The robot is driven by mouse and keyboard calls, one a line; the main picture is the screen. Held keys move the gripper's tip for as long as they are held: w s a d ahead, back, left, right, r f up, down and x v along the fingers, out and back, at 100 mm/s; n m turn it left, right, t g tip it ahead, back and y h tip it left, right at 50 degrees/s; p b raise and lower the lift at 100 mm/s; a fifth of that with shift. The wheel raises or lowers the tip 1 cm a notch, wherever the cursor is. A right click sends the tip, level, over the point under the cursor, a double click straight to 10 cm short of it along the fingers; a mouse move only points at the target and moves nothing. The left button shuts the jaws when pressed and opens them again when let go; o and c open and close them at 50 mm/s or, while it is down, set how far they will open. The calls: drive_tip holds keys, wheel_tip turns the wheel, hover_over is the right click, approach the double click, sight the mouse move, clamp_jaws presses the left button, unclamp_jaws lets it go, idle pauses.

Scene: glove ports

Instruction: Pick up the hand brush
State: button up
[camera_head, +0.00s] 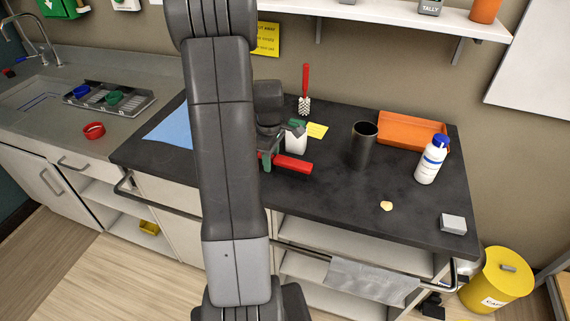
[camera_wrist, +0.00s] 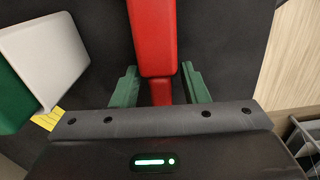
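A red hand brush (camera_head: 293,165) lies on the dark worktop, partly hidden behind my arm and gripper in the head view. In the wrist view its wide red part (camera_wrist: 154,38) points away and its narrower handle (camera_wrist: 160,92) runs back between my green fingers. My gripper (camera_wrist: 160,86) is open, one finger on each side of the handle, with a small gap showing on both sides. In the head view my gripper (camera_head: 268,155) is low over the worktop at the brush's left end.
A red-handled bristle brush (camera_head: 304,90), dark cup (camera_head: 364,147), orange tray (camera_head: 412,131) and white bottle (camera_head: 431,162) are farther off. The worktop's front right is mostly clear.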

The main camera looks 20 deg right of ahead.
clamp_jaws()
wheel_tip(320, 180, up, 10)
drive_tip(key=shift+r+b, duration=0.1)
drive_tip(key=shift+b, duration=0.35)
drive_tip(key=c, duration=0.7)
unclamp_jaws()
drive_tip(key=shift+c, duration=0.3)
